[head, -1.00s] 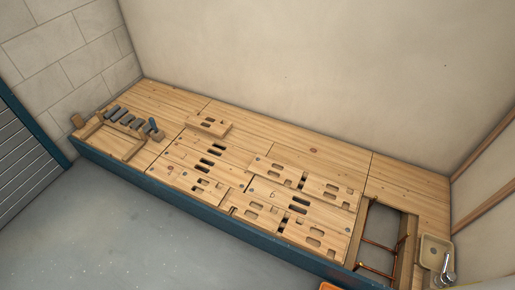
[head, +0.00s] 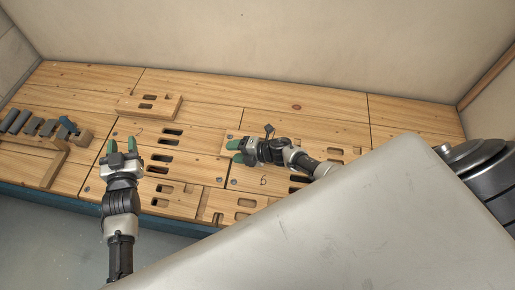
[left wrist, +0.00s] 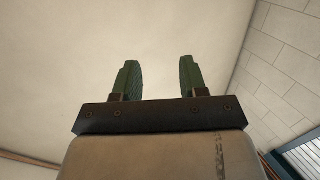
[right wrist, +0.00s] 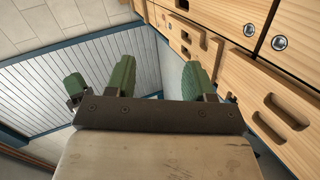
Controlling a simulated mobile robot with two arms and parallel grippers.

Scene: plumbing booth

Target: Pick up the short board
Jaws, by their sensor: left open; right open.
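A short board (head: 134,103) with two slots lies on top of the wooden floor boards, toward the back left in the head view. My left gripper (head: 121,147) is open and empty, on the near side of the short board and apart from it. Its open green fingers also show in the left wrist view (left wrist: 160,80), against bare wall. My right gripper (head: 236,151) is open and empty, to the right of the short board and apart from it. Its spread fingers show in the right wrist view (right wrist: 157,80). Neither wrist view clearly shows the short board.
Slotted boards (head: 180,143) cover the middle of the platform. Several grey blocks (head: 30,125) and a blue-ended tool (head: 68,125) lie at the left by a wooden frame (head: 55,165). A wall stands behind. My own pale body covers the lower right.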

